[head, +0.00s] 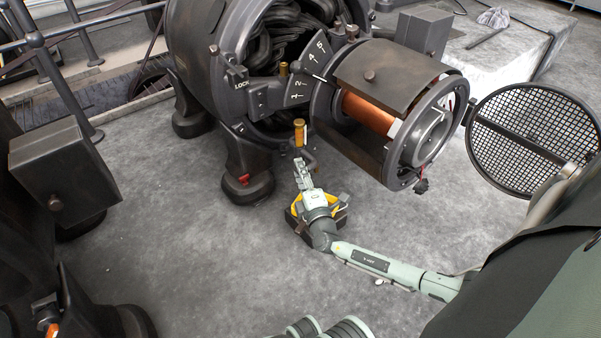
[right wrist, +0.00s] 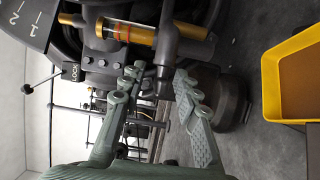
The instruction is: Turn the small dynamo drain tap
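A large dark dynamo (head: 215,55) stands at the back of the head view, with an open front and a numbered dial. An upright brass-coloured fitting (head: 299,132) stands at its lower front; the right wrist view shows an amber sight tube (right wrist: 125,33) with grey pipework. A small red part (head: 245,179) sits at the dynamo's foot; I cannot tell whether either is the drain tap. My right gripper (head: 302,172) is just below the brass fitting in the head view. Its fingers (right wrist: 158,85) are apart with nothing clearly held between them. My left gripper is not in view.
A yellow tray (right wrist: 270,92) lies at the right of the right wrist view. A copper-wound drum (head: 370,113) and a round mesh cover (head: 520,130) hang out to the right. A dark box (head: 60,165) stands at left. Grey floor (head: 160,240) is clear between.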

